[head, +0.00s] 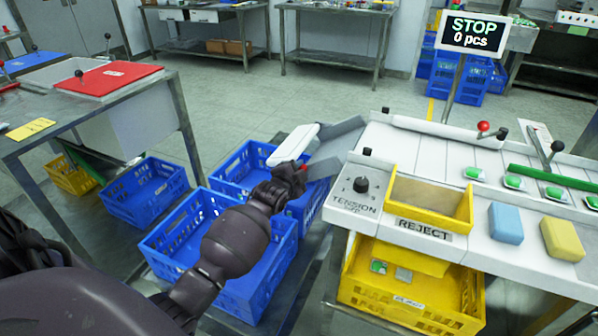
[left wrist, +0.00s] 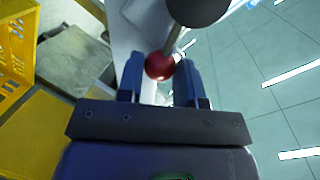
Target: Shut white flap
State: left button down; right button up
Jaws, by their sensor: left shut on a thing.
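The white flap (head: 293,146) is a pale panel at the left end of the machine, beside a grey chute (head: 337,140) and above the blue crates. It stands raised and tilted. My left gripper (head: 298,168) is at its near lower end, shut on a red knob. In the left wrist view the red knob (left wrist: 160,66) sits between the two blue fingers (left wrist: 160,80), on a metal stem with a dark round end. White surface lies behind the knob. My arm and hand hide part of the flap's near end. My right gripper is not in view.
Blue crates (head: 276,285) stand below the flap, with a yellow crate (head: 410,305) under the REJECT bin (head: 430,221). A red-headed lever (head: 483,127) stands on the machine. A STOP sign (head: 474,32) reads 0 pcs. A table with a red lid (head: 106,78) is left.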

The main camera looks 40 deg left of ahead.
aim_at(289, 159)
pick_arm(q)
jog(key=s+a+r+n+t+h+p, duration=0.1)
jog(key=a+r+n, duration=0.3)
jog(key=n, duration=0.8)
jog(key=shift+s+a+t+h+p, duration=0.3)
jog(key=shift+a+t+h, duration=0.4)
jog(key=shift+a, duration=0.45)
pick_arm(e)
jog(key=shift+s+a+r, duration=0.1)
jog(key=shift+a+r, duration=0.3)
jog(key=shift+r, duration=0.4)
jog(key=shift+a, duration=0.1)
pick_arm(q)
jog(key=c, duration=0.8)
grip_release()
jog(key=shift+a, duration=0.1)
jog(key=shift+s, duration=0.1)
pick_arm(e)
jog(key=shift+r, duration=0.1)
